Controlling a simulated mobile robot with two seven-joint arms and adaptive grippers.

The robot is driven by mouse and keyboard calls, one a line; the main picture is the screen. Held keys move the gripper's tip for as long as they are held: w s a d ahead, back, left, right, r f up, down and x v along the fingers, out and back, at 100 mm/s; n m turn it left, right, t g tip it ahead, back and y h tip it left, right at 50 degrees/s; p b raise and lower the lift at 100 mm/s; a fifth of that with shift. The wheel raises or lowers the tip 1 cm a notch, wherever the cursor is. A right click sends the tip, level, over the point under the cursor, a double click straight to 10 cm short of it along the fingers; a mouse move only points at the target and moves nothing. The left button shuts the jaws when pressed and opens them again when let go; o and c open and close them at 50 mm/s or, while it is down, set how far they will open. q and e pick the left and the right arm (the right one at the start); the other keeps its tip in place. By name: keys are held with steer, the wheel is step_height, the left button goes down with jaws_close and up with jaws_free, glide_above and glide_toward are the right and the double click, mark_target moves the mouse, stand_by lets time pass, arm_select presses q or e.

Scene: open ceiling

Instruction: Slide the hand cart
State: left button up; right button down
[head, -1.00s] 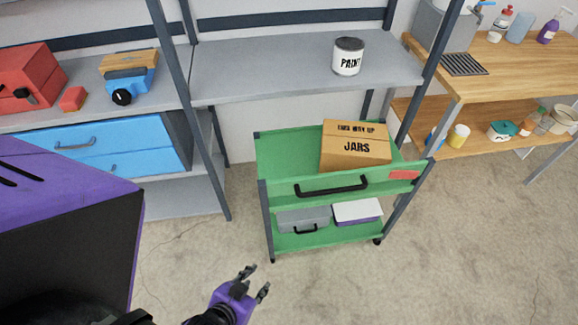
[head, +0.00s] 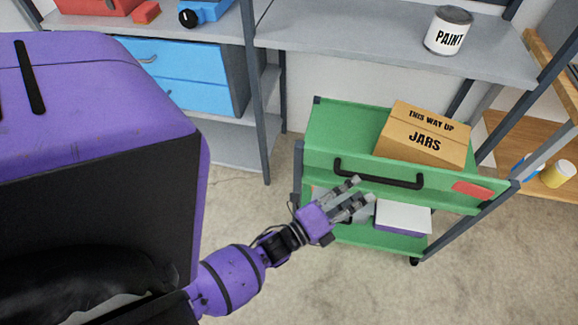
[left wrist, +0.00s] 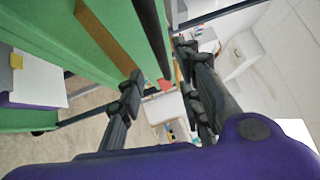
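The green hand cart (head: 335,125) stands in front of the shelves, with a black handle (head: 400,184) on its near side. My right gripper is not in view.
A white and purple item (head: 403,217) lies on the cart's lower shelf; a grey case there is mostly hidden by my gripper. A grey shelf unit with a paint can (head: 449,31) and blue drawers (head: 190,72) stands behind. A wooden bench is at right. Floor in front is clear.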

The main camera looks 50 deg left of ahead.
mark_target(378, 180)
arm_select(q)
steer(key=p+x, duration=0.1)
steer(key=x, duration=0.7)
steer(key=shift+r, duration=0.15)
steer(key=shift+s, duration=0.15)
jaws_close()
